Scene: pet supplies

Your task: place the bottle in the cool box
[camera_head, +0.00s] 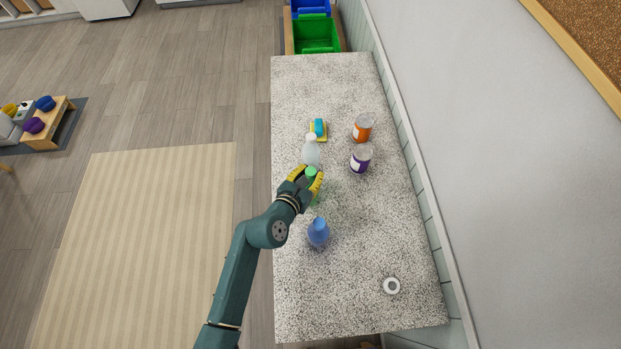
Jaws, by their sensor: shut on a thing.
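My gripper (311,180) is over the speckled counter, its yellow-sided fingers shut on a green bottle (312,172). The green top shows between the fingers, and most of its body is hidden by the gripper. I cannot tell whether it touches the counter. A blue bottle (318,233) stands nearer, below the gripper in the picture. I see nothing that is clearly a cool box.
A wall (455,120) runs along the right.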

